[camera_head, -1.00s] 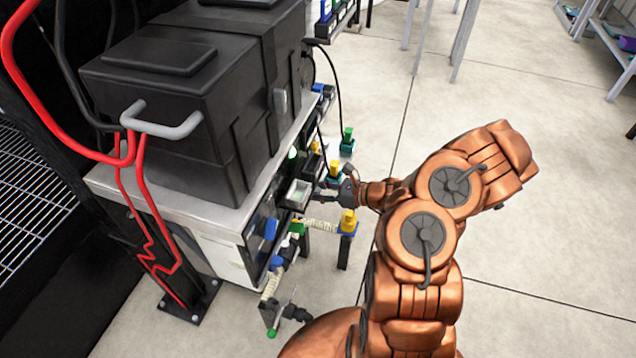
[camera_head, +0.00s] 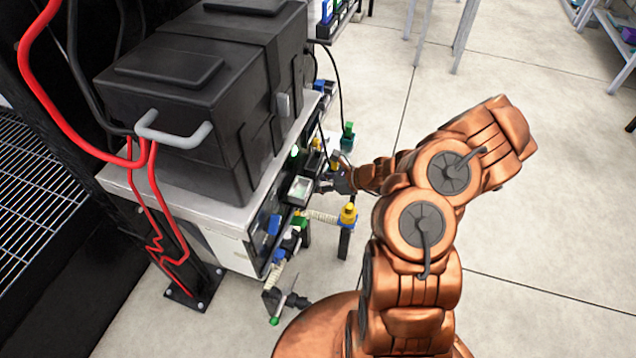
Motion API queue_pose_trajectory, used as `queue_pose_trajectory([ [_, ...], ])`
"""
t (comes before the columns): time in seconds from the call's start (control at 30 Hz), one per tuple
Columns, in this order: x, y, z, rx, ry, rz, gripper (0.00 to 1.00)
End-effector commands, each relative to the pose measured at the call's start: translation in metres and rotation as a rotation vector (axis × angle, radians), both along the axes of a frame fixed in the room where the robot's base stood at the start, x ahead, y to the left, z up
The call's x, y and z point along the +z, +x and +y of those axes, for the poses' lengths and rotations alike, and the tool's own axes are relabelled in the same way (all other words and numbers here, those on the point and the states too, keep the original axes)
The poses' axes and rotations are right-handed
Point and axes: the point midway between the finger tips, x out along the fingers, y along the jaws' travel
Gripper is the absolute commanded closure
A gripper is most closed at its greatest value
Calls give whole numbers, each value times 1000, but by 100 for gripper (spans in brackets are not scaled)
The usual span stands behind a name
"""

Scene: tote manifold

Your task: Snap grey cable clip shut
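I cannot pick out the grey cable clip for certain. A small grey latch-like piece (camera_head: 283,104) sits on the side of the black tote, and a grey U-shaped bar (camera_head: 172,130) sticks out of its near end by the red cables. My gripper (camera_head: 330,182) is small and dark at the end of my copper-coloured arm. It is at the front of the manifold panel, close to a pale square-faced box (camera_head: 299,189). Whether its fingers are open, or touch anything, is too small to tell.
The black tote (camera_head: 180,105) stands on a pale bench top (camera_head: 185,202). Yellow-and-blue (camera_head: 348,214) and green (camera_head: 347,136) fittings stick out from the panel near my gripper. Red cables (camera_head: 55,120) hang at the left. The floor (camera_head: 560,230) on the right is clear.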

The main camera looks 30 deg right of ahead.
Motion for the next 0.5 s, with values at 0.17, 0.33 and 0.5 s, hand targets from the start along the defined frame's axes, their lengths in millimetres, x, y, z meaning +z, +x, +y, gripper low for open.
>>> queue_pose_trajectory([
  [0.17, 0, 0, 1, 0, 2, 0, 53],
  [0.33, 0, 0, 0, -1, 2, -1, 50],
  [0.5, 1, 0, 0, 0, 1, -1, 50],
])
